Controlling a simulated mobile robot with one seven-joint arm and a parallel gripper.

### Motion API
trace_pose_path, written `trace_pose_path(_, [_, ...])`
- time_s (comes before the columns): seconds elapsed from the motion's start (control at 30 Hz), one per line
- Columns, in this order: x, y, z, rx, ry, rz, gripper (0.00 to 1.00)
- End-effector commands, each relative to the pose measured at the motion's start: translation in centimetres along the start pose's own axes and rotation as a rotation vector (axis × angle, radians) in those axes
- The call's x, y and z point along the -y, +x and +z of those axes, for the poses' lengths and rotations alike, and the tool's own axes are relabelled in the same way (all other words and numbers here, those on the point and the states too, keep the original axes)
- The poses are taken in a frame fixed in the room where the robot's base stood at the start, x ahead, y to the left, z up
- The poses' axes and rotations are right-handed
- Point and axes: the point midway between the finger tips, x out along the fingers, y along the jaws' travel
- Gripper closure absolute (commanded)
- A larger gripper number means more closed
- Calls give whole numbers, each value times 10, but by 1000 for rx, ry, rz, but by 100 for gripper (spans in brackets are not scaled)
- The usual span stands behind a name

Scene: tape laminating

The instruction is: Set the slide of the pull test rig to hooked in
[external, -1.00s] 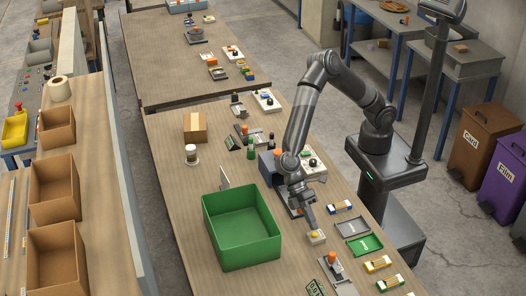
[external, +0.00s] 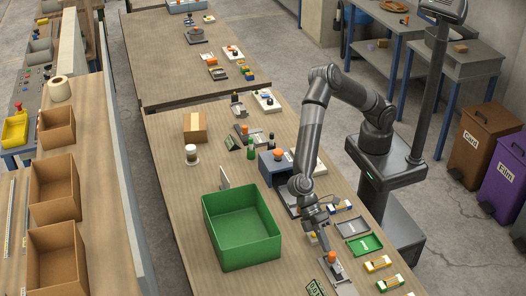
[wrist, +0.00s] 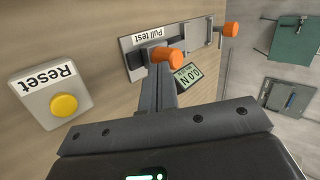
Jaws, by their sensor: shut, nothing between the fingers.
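The pull test rig (external: 337,272) lies near the front of the table in the external view. Its labelled grey plate (wrist: 150,36) shows in the wrist view with a dark rail and two orange knobs, a near one (wrist: 168,55) and a far one (wrist: 231,29). My gripper (external: 325,246) is shut and empty, just behind the rig. In the wrist view its fingers (wrist: 160,72) point at the near knob and overlap it in the picture; I cannot tell whether they touch. The fingers hide part of the rail, and I cannot tell whether the slide is hooked.
A Reset box (wrist: 50,92) with a yellow button stands beside the rig. A force display (wrist: 188,72) reads 0.0 N. A green bin (external: 240,230) stands to the left, and grey and green trays (external: 365,244) lie to the right.

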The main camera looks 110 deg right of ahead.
Motion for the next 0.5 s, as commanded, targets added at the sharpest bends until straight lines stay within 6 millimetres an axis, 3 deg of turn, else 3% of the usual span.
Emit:
trace_pose_path(0.3, [29, 32, -7, 2, -3, 0, 100])
trace_pose_path(0.5, [34, 38, -10, 1, 0, 0, 100])
